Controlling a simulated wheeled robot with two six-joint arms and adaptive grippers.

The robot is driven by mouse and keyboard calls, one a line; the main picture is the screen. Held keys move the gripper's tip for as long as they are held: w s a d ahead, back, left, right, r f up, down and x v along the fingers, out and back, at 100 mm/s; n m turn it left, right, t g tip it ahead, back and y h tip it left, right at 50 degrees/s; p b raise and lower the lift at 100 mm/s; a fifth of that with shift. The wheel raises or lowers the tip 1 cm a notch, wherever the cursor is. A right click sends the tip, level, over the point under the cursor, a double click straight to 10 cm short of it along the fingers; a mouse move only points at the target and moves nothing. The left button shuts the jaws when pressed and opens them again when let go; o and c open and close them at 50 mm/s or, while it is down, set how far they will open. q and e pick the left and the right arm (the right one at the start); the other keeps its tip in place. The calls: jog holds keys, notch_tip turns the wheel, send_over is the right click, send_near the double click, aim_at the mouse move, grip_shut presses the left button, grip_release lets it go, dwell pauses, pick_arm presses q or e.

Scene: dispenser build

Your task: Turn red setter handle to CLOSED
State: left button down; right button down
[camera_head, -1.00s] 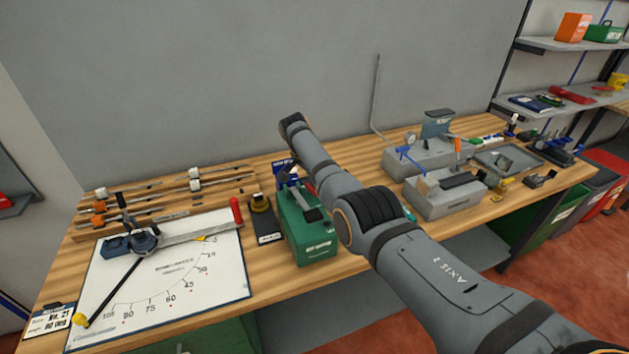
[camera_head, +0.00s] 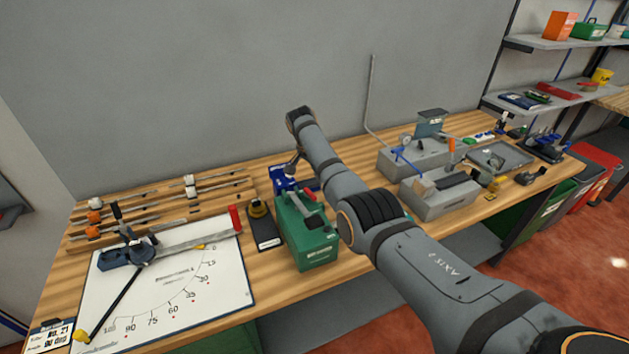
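A red upright handle (camera_head: 235,218) stands at the right end of a grey metal bar on the white angle board (camera_head: 215,292). A smaller red lever (camera_head: 311,195) shows on top of the green box (camera_head: 312,247); I cannot tell which of the two is the setter handle, and no CLOSED mark is readable. My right arm comes in from the lower right and reaches over the bench behind the green box. A small dark part of my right gripper (camera_head: 293,158) shows below the arm's end; its fingers are too unclear to read. My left gripper is out of view.
A blue tool (camera_head: 283,178) stands behind the green box, close below my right arm. A black block with a yellow top (camera_head: 262,222) lies left of the box. Grey fixtures (camera_head: 440,197) stand to the right. The grey wall (camera_head: 220,80) bounds the bench behind.

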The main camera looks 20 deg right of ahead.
jog(key=w+b+v, duration=0.1)
jog(key=b+v, duration=0.1)
jog(key=v, duration=0.5)
jog(key=shift+s, duration=0.55)
jog(key=shift+r, duration=0.15)
jog(key=shift+s, duration=0.1)
jog(key=shift+a, duration=0.1)
